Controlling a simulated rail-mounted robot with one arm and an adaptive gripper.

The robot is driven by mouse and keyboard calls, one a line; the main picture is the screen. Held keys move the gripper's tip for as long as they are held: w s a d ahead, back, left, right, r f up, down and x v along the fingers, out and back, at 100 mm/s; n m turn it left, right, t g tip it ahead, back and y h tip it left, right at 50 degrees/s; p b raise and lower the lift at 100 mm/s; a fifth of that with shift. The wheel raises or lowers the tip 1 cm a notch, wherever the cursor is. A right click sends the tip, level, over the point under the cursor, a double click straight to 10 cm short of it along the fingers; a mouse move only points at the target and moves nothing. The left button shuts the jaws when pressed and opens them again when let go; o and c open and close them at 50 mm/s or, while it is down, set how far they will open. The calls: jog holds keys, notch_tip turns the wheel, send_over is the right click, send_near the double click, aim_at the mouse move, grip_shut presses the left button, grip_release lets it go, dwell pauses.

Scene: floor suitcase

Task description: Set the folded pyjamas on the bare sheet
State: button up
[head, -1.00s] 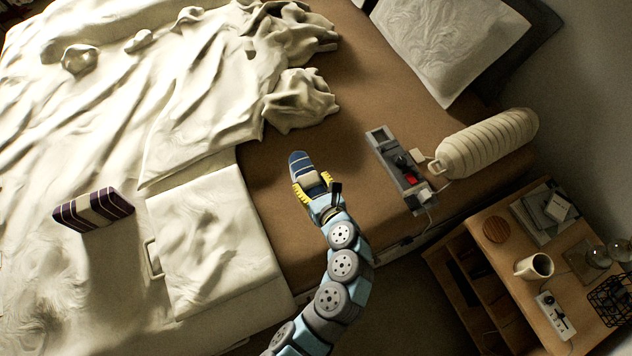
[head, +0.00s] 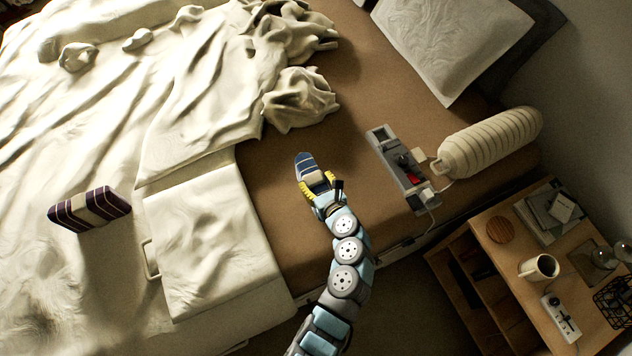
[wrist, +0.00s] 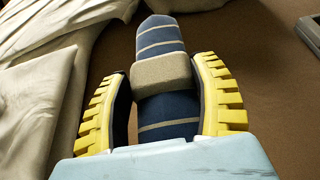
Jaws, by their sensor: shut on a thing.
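My gripper (head: 321,186) is over the brown bare sheet (head: 270,195) in the head view. It is shut on a navy cloth bundle (head: 306,164) with pale stripes, which I take to be the folded pyjamas. In the wrist view the pyjamas (wrist: 162,36) point away between the yellow-backed fingers, with a beige band (wrist: 161,73) around the middle. The fingers hide part of their sides. I cannot tell whether their underside touches the sheet.
A grey caddy (head: 398,165) and a ribbed cream cylinder (head: 490,143) are to the right. A crumpled cream cover (head: 200,110) and a cream case-like panel (head: 212,245) are left. A purple-striped block (head: 90,208) lies farther left. Brown sheet is clear above my gripper.

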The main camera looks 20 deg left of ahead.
jog(key=shift+w+f, duration=0.1)
jog(key=o, duration=1.3)
